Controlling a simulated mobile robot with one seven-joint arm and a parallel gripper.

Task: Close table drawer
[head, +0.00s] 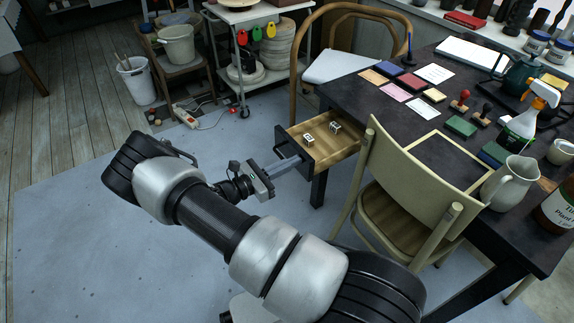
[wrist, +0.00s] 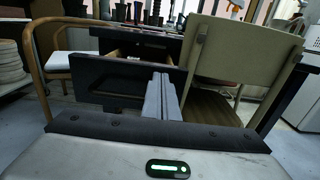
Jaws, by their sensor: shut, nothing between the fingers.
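The table drawer (head: 322,140) is pulled out from the left end of the dark table (head: 402,112). Its wooden inside holds two small white dice-like blocks (head: 308,138). In the wrist view the dark drawer front (wrist: 128,82) stands ahead, with the open drawer box behind it. My gripper (head: 298,160) is shut and empty, its fingers level with the drawer front. In the wrist view the shut fingers (wrist: 162,92) overlap the right part of the front. I cannot tell whether they touch it.
A cream chair (head: 405,175) stands close to the right of the drawer. A bentwood chair (head: 345,60) stands behind it. A white cart (head: 250,20) and a power strip (head: 185,117) are farther left.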

